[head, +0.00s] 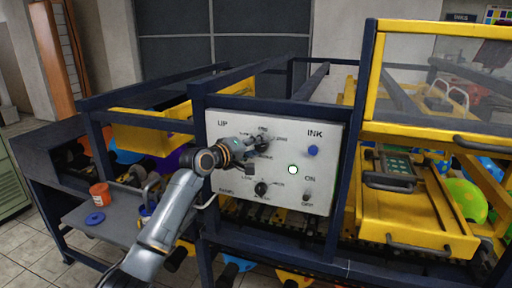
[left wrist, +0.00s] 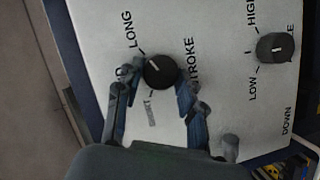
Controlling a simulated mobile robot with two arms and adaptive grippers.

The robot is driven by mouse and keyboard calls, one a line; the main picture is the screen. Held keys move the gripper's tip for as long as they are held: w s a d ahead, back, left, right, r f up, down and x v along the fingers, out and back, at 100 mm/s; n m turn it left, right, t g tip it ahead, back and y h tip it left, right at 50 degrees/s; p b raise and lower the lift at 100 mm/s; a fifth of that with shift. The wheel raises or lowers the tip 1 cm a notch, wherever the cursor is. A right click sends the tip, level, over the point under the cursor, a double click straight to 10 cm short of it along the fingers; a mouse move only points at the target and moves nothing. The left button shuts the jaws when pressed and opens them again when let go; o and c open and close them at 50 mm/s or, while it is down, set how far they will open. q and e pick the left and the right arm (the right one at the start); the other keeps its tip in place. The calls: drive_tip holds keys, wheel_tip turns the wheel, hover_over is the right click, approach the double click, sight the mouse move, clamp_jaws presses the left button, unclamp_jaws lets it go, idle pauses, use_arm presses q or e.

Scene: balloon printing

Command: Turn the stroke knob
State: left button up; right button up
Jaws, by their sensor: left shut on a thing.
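The stroke knob (left wrist: 160,72) is a round black knob with a short white pointer line, on the light grey control panel (left wrist: 225,110). In the left wrist view its pointer slants up and left toward the LONG label, with STROKE to its right and SHORT below, partly covered. My left gripper (left wrist: 157,88) has one finger on each side of the knob and is shut on it. In the head view the left gripper (head: 259,143) is at the upper part of the panel and hides most of the knob. My right gripper is not in view.
A second black knob (head: 261,188) sits below, with HIGH and LOW labels in the left wrist view. A blue button (head: 313,150), a lit white button (head: 292,169) and a small ON switch (head: 306,198) are to the right. Dark blue frame bars surround the panel.

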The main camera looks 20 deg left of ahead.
use_arm(q)
drive_tip(key=shift+f, duration=0.1)
drive_tip(key=o, duration=1.2)
drive_tip(key=shift+s, duration=0.1)
drive_tip(key=shift+s+a, duration=0.2)
drive_tip(key=shift+s, duration=0.05)
drive_tip(key=v, duration=1.1)
drive_tip(key=shift+s, duration=0.1)
